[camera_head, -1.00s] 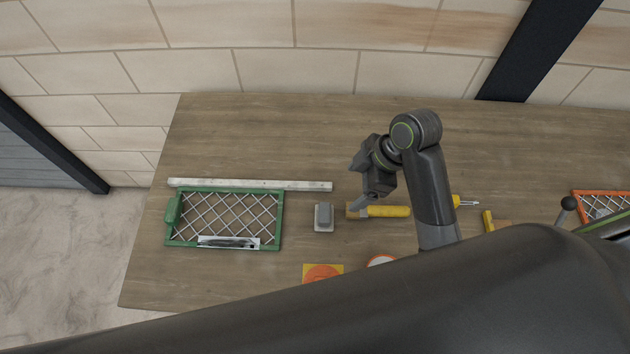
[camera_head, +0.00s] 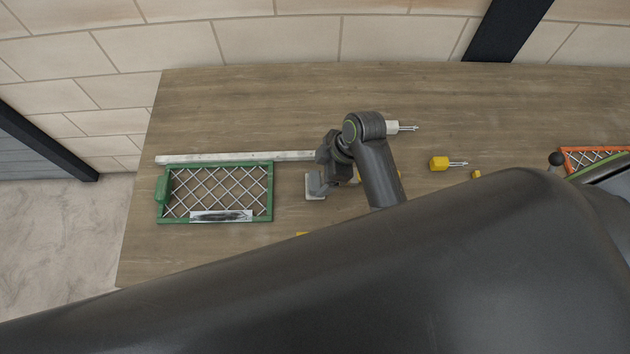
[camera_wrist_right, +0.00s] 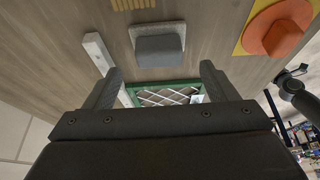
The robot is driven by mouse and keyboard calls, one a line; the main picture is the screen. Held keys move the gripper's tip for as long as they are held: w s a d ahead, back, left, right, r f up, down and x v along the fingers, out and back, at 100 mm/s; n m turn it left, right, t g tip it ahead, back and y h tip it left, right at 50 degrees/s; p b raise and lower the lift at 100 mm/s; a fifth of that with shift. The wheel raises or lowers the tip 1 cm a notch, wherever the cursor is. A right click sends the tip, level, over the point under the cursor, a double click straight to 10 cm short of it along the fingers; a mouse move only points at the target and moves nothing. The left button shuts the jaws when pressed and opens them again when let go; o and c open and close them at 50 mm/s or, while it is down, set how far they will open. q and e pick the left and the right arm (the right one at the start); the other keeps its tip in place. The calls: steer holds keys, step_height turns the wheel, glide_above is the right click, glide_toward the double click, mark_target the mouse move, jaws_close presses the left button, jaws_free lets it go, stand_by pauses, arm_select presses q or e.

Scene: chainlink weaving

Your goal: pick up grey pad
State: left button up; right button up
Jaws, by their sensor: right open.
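The grey pad (camera_head: 314,194) sits on the wooden table, right of the green frame. In the head view my gripper hides most of it, and a pale corner shows. In the right wrist view the grey pad (camera_wrist_right: 160,46) is a darker grey block on a lighter flat base, beyond the fingertips. My right gripper (camera_head: 321,181) is over the pad from above, with its fingers spread. In the wrist view the right gripper (camera_wrist_right: 161,75) has nothing between its fingers. I cannot tell the exact gap to the pad. My left gripper is not in view.
A green frame with wire mesh (camera_head: 163,213) lies left, with a pale bar (camera_head: 230,157) behind it. A yellow-handled tool (camera_head: 440,163) and an orange frame (camera_head: 570,160) lie right. An orange piece on a yellow square (camera_wrist_right: 283,30) shows in the wrist view.

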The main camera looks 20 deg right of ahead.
mark_target(315, 180)
steer(key=shift+w+a+f+p, duration=0.1)
steer(key=shift+a+f+p, duration=0.2)
steer(key=shift+f, duration=0.2)
steer(key=p+x, duration=0.1)
steer(key=x, duration=0.2)
steer(key=shift+d, duration=0.1)
steer(key=shift+w+f, duration=0.1)
steer(key=shift+f, duration=0.45)
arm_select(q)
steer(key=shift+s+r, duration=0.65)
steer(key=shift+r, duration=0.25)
arm_select(e)
steer(key=c, duration=1.1)
steer(key=shift+r, duration=0.15)
